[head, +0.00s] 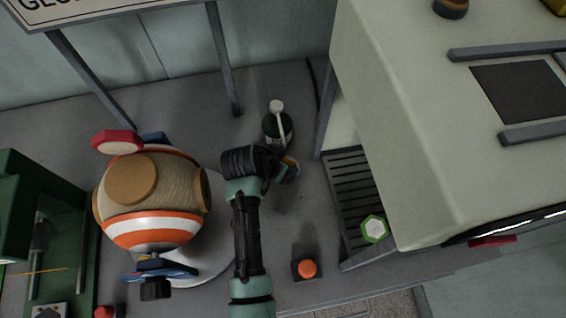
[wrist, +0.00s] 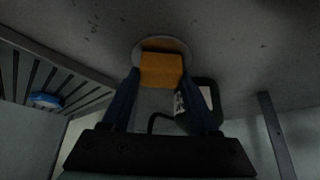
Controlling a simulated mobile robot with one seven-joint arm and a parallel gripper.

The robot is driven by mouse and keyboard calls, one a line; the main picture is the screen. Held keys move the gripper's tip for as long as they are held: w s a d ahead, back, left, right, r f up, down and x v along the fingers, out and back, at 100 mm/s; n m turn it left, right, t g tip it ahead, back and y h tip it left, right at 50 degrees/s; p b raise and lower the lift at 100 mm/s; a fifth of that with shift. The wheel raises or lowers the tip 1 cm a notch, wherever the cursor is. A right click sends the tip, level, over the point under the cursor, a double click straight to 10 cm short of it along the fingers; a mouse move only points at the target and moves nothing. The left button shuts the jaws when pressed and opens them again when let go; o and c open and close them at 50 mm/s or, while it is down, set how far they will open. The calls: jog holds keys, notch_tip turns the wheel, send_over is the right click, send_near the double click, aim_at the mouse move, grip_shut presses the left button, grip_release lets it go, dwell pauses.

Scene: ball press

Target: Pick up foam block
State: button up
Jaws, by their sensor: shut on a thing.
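The foam block is an orange-yellow block (wrist: 161,70) in the middle of the wrist view. My gripper (wrist: 160,82) has one dark blue finger on each side of it and is shut on it. A pale round disc (wrist: 150,42) shows behind the block, and I cannot tell whether the block touches it. In the head view my gripper (head: 283,167) is right of my arm's bend, above the grey worktop (head: 305,215). A small orange patch of the block (head: 290,162) shows there. My arm and fingers hide the rest of it.
A dark green pot (head: 271,130) with a white-tipped stick stands close behind my gripper. A large orange-striped globe (head: 155,205) is left. A pale machine (head: 410,130) with a slatted tray (head: 350,190) is right. An orange button (head: 307,268) is in front.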

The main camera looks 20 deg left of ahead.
notch_tip(320, 180, up, 6)
jog(key=shift+w+r, duration=0.1)
jog(key=shift+r, duration=0.1)
jog(key=s+d+b, duration=0.1)
jog(key=s+d, duration=0.9)
jog(key=s, duration=0.5)
jog(key=shift+r+b, duration=0.25)
jog(key=shift+b, duration=0.15)
jog(key=o, duration=0.8)
jog(key=c, duration=0.6)
jog(key=shift+o, duration=0.2)
